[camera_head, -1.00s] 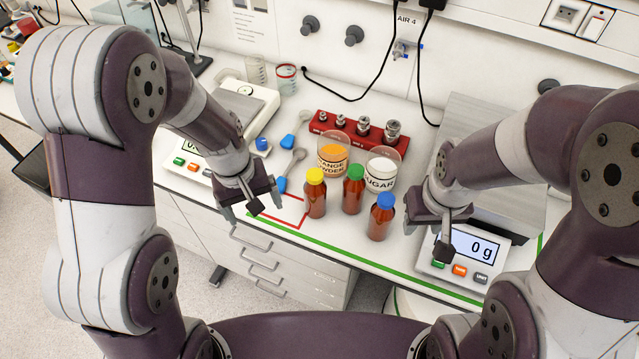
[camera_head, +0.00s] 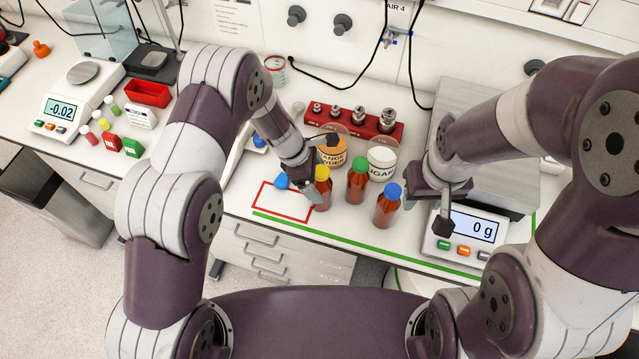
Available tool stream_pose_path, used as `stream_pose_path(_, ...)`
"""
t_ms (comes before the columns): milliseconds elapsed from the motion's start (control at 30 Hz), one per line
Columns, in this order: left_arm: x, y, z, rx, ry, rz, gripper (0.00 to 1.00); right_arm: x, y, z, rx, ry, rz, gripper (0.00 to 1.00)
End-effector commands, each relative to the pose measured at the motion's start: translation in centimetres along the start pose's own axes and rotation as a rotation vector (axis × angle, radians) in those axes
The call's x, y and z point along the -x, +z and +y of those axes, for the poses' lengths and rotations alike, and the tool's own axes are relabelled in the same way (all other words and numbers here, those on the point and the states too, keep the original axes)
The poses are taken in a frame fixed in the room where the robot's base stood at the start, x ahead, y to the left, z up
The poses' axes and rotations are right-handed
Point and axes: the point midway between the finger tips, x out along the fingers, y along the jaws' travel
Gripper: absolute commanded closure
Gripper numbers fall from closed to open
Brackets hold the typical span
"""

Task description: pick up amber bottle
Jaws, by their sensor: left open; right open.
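Three amber bottles stand upright near the front of the bench: one with a yellow cap (camera_head: 322,188), one with a green cap (camera_head: 357,181) and one with a blue cap (camera_head: 387,206). My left gripper (camera_head: 321,169) is open at the yellow-capped bottle. One finger overlaps this bottle's left side in the view, and the other shows above and behind its cap. I cannot tell whether they touch.
An orange powder jar (camera_head: 331,152) and a sugar jar (camera_head: 382,160) stand close behind the bottles. A red weight rack (camera_head: 383,137) is behind them. A scale reading 0 g (camera_head: 473,229) is at right. A red-outlined area (camera_head: 279,202) lies left of the bottles.

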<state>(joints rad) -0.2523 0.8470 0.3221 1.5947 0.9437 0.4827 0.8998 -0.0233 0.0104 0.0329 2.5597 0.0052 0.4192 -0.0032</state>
Motion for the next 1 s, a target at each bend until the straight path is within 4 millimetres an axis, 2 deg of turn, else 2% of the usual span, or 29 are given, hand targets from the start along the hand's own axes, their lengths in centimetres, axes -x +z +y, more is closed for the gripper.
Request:
stream_pose_path(100, -1.2, 0.1, 0.0, -0.002, 0.000, 0.001, 0.10, 0.4, 0.0, 0.0, 0.000, 0.000, -0.001, 0.57)
stream_pose_path(300, -1.5, 0.0, 0.0, -0.001, 0.002, 0.000, 0.10, 0.3, 0.0, 0.0, 0.000, 0.000, -0.001, 0.57)
stream_pose_path(333, -1.5, 0.0, 0.0, -0.001, 0.002, 0.000, 0.13, 0.3, 0.0, 0.0, 0.000, 0.000, -0.001, 0.57)
stream_pose_path(500, -1.5, 0.0, 0.0, -0.002, 0.002, 0.000, 0.68, 0.3, 0.0, 0.0, 0.000, 0.000, -0.001, 0.57)
stream_pose_path(533, -1.5, 0.0, 0.0, -0.002, 0.002, 0.000, 0.77, 0.3, 0.0, 0.0, 0.000, 0.000, -0.001, 0.57)
stream_pose_path(600, -1.5, 0.0, 0.0, -0.002, 0.001, 0.000, 0.79, 0.3, 0.0, 0.0, 0.000, 0.000, -0.001, 0.57)
stream_pose_path(900, -1.4, 0.1, 0.1, -0.002, 0.003, 0.000, 0.79, 0.3, 0.0, 0.0, 0.000, 0.000, -0.001, 0.57)
stream_pose_path(1000, -0.4, 0.5, 0.2, -0.003, 0.006, -0.002, 0.79, -0.1, 0.0, 0.0, 0.000, 0.000, -0.001, 0.57)
